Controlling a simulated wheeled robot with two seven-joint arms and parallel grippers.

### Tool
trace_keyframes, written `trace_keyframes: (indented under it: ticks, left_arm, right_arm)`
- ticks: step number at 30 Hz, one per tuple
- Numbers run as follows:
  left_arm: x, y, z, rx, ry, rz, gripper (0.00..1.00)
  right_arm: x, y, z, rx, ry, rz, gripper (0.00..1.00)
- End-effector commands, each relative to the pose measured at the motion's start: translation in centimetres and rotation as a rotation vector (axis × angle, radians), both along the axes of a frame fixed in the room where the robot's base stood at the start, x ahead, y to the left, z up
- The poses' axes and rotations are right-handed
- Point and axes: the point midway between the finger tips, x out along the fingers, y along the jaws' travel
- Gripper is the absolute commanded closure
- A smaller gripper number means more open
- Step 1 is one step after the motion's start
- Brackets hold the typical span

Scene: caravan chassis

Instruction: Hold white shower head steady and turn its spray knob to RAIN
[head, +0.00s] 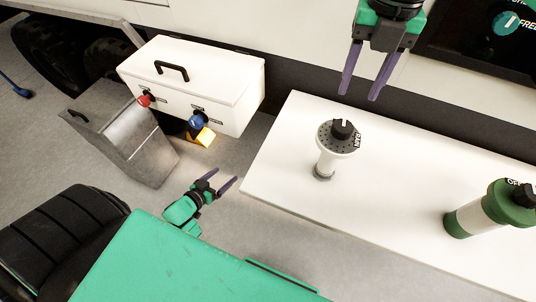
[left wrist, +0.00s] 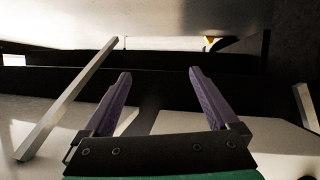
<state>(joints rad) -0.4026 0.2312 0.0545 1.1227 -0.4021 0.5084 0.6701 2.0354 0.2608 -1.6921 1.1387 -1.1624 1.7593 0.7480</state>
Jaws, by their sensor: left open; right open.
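The white shower head (head: 325,164) stands upright on the white counter (head: 290,185), its grey spray face upward. A black spray knob (head: 343,129) sits on top of that face. Small lettering shows at the face's right edge, too small to read surely. My right gripper (head: 358,96) is open and empty, pointing down above and behind the shower head, apart from it. My left gripper (head: 224,176) is open and empty, left of the counter edge and lower left of the shower head. Its spread purple fingers also show in the left wrist view (left wrist: 160,73), where no shower head is seen.
A white box (head: 190,85) with red and blue knobs is at the upper left, beside a grey metal bin (head: 135,140). A green surface (head: 190,265) lies in front. The counter around the shower head is clear.

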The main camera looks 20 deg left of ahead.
Motion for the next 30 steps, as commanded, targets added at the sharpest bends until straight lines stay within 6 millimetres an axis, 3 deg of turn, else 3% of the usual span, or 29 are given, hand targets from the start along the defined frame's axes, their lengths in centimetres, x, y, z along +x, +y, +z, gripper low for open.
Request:
trace_keyframes:
  ticks: [1,5,9,12,15,18,26,30]
  left_arm:
    - [1.4,-0.1,3.4,-0.031,-0.091,-0.039,0.06]
    - [3.4,-2.0,12.7,-0.133,-0.304,-0.207,0.06]
    - [2.4,-7.3,21.4,-0.210,-0.436,-0.486,0.06]
    - [0.5,-12.4,25.3,-0.205,-0.451,-0.675,0.06]
    - [-1.1,-16.3,27.3,-0.160,-0.442,-0.792,0.06]
    - [-2.0,-18.4,28.3,-0.123,-0.431,-0.849,0.06]
    - [-1.8,-19.4,28.5,-0.111,-0.429,-0.863,0.06]
    - [-0.5,-21.3,28.5,-0.113,-0.431,-0.861,0.06]
  right_arm:
    - [0.0,0.0,0.0,0.000,0.000,0.000,0.50]
    - [0.0,0.0,0.0,0.000,0.000,0.001,0.50]
    - [0.0,0.0,0.0,0.000,0.000,0.000,0.50]
    - [0.0,0.0,0.0,0.000,0.000,0.000,0.50]
    - [0.0,0.0,0.0,0.000,0.000,0.000,0.50]
    - [0.0,0.0,0.0,0.000,0.000,0.000,0.50]
    - [0.0,0.0,0.0,0.000,0.000,0.001,0.50]
    - [0.0,0.0,0.0,0.000,0.000,0.001,0.50]
